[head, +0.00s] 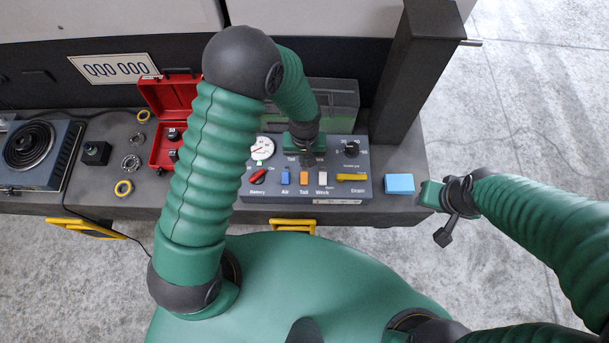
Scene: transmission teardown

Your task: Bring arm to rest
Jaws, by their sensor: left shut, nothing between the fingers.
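My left arm rises from the left of my green body, bends at a dark elbow near the top and reaches down over the grey control panel (262,193). My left gripper (308,160) is small and dark in this view, shut and empty, above or at the panel's upper middle. I cannot tell whether it touches the panel. My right arm comes in from the right, and my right gripper (444,236) hangs past the bench's front edge, right of the panel. Its fingers are too unclear to tell open from shut.
The panel carries a gauge (262,149), a red switch (258,176), coloured switches and a yellow handle (352,177). A blue block (399,183) lies right of it. An open red case (170,95), rings and a hot plate (30,145) stand left. A dark post (415,75) rises behind.

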